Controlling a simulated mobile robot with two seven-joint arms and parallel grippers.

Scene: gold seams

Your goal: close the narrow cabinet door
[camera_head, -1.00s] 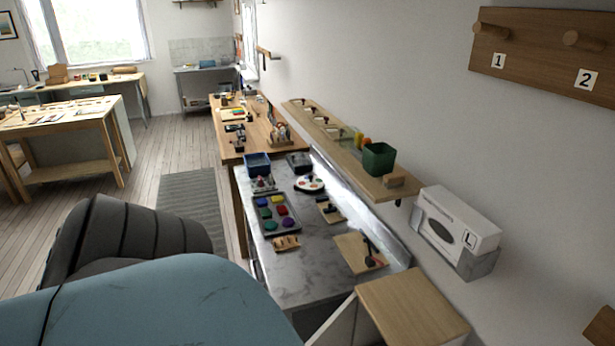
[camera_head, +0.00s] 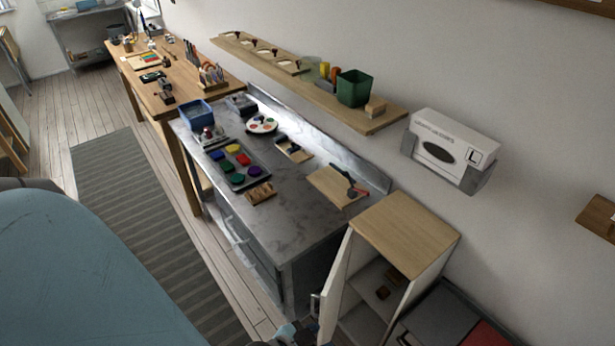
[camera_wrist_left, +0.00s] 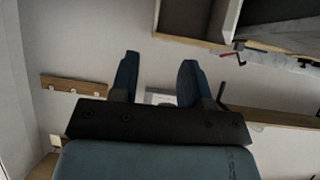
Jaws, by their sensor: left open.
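The narrow cabinet (camera_head: 408,232) has a pale wooden top and white sides and stands at the lower right in the head view. Its white door (camera_head: 336,285) stands open, swung out to the left, with a metal handle (camera_head: 314,305) near its outer edge. The shelves inside show, with a small brown item (camera_head: 383,293) on one. My left gripper shows in the left wrist view (camera_wrist_left: 157,80), its two blue fingers apart with nothing between them. In the head view, a bluish dark part at the bottom edge near the door may be its tip. My right gripper is out of view.
A grey counter (camera_head: 290,215) with a paint tray (camera_head: 238,165) and boards stands left of the cabinet. A wall shelf (camera_head: 300,85) and a white box (camera_head: 448,145) are above. A low unit with a red panel (camera_head: 490,335) is right. A striped rug (camera_head: 140,220) covers the floor.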

